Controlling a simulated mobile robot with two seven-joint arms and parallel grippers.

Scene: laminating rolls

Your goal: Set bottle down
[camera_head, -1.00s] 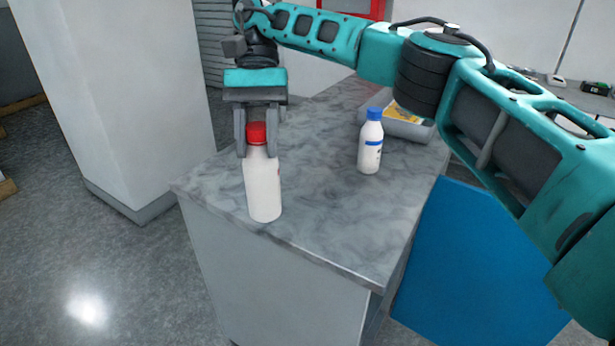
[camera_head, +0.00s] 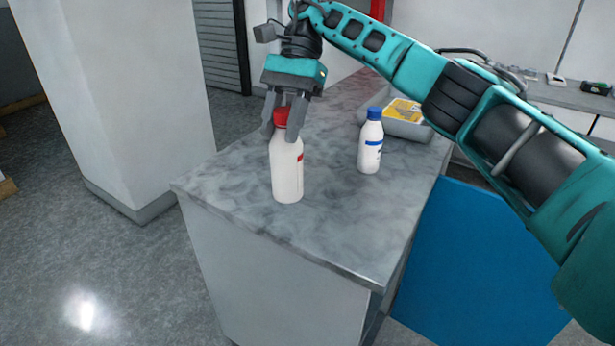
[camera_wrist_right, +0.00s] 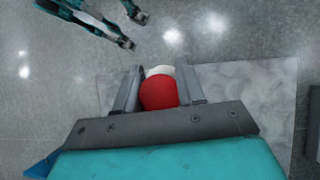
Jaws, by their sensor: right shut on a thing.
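The white bottle with a red cap (camera_head: 287,170) is upright over the left part of the grey marbled counter (camera_head: 335,235). I cannot tell whether its base touches the top. My right gripper (camera_head: 281,132) comes from above, shut on this bottle around its cap and neck. In the right wrist view the red cap (camera_wrist_right: 159,93) sits between the two fingers, with a little white behind it. My left gripper (camera_wrist_right: 130,28) shows at the top left of the right wrist view, its fingers apart and empty. It is not in the head view.
A white bottle with a blue cap (camera_head: 370,145) stands to the right on the counter. Behind it is a grey tray (camera_head: 407,129) with a yellow item. A white pillar (camera_head: 140,100) rises at the left. The counter's front part is clear.

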